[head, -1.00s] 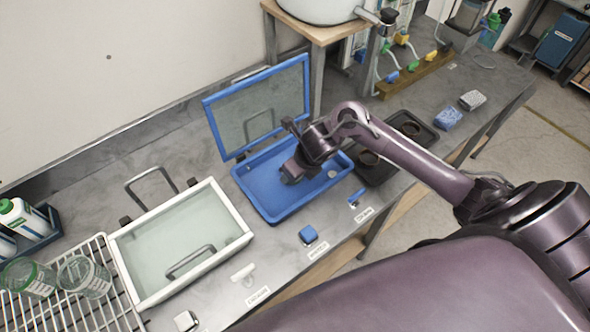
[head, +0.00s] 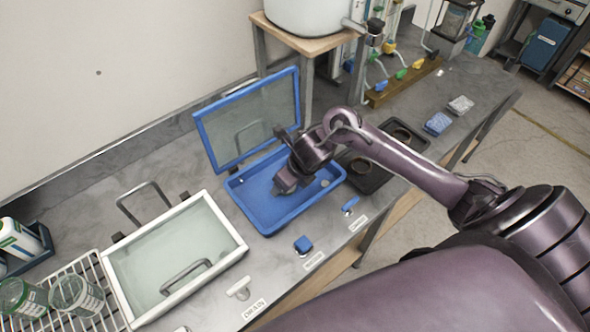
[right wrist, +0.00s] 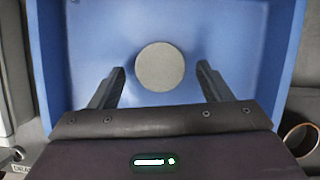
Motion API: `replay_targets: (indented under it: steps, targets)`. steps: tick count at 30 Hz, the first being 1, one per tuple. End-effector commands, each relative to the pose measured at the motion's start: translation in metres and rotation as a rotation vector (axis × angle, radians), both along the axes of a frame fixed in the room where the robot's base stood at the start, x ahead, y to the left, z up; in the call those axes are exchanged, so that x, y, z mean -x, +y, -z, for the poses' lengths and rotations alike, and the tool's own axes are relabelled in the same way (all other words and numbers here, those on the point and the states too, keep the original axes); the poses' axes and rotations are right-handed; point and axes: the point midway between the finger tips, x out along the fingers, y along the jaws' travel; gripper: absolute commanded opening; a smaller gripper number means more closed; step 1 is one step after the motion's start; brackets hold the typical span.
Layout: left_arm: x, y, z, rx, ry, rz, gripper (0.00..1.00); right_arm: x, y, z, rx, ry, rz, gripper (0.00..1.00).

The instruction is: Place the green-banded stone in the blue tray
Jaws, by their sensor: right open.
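The blue tray (head: 263,229) stands on the grey bench with its glass-paned lid (head: 246,118) raised. My right gripper (head: 284,190) is low inside the tray. In the right wrist view its two fingers (right wrist: 161,78) are open and apart. A pale grey round piece (right wrist: 160,66) lies on the tray floor (right wrist: 105,35) between and just ahead of the fingertips, with a gap on each side. It looks like the stone seen from above, but no green band shows. In the head view the gripper hides it. My left gripper is not in view.
A white-framed tray (head: 238,255) with handles stands left of the blue one. A black tray (head: 372,185) with round cups is at right. A wire rack (head: 90,262) with jars is at far left. Small blue pieces (head: 303,246) lie along the front edge.

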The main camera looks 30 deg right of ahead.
Motion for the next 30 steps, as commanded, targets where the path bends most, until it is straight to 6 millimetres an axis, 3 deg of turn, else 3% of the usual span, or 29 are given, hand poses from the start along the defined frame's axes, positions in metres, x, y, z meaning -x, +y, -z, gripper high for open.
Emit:
replay_targets:
  steps: [9,15,30]
  targets:
    - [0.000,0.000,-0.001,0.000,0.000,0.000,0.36,0.024,-0.009,-0.066,0.007,-0.006,-0.002,0.72]
    - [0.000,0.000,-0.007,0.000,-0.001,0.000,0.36,0.036,-0.012,-0.094,0.007,-0.004,0.000,0.72]
    - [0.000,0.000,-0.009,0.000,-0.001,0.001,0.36,0.040,-0.011,-0.101,0.001,0.000,0.000,0.72]
